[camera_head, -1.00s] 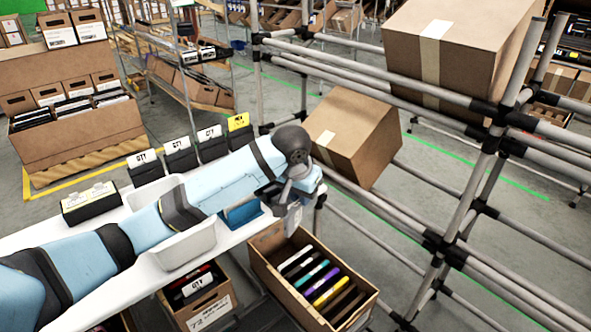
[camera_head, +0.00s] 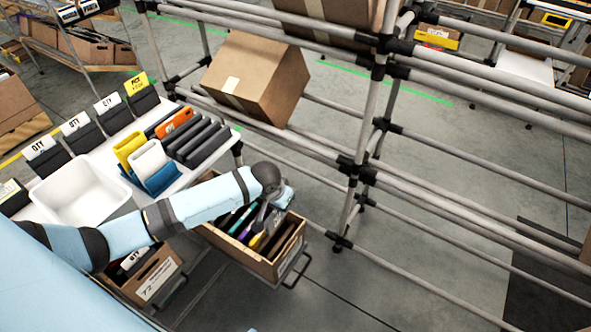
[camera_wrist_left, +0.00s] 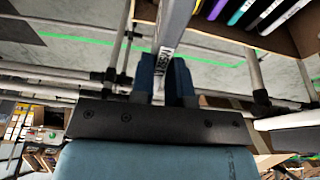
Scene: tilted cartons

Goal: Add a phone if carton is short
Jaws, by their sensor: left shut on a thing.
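An open brown carton (camera_head: 284,262) stands low beside the white table and holds a row of upright phones, among them a teal one and a purple one (camera_head: 246,235). It also shows at the top right of the left wrist view (camera_wrist_left: 286,48). My left gripper (camera_head: 264,217) is over the carton's far side and hides part of the row. In the left wrist view my left gripper (camera_wrist_left: 165,75) is shut on a grey phone (camera_wrist_left: 173,25) with lettering on its edge. More phones, orange (camera_head: 174,122), yellow (camera_head: 129,147), white and black, stand on the table. My right gripper is not in view.
A white bin (camera_head: 80,190) sits on the table (camera_head: 198,172), with several QTY-labelled black holders behind it. Another carton (camera_head: 150,287) stands at the lower left. A pipe rack (camera_head: 365,140) with tilted cartons (camera_head: 262,78) rises close behind.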

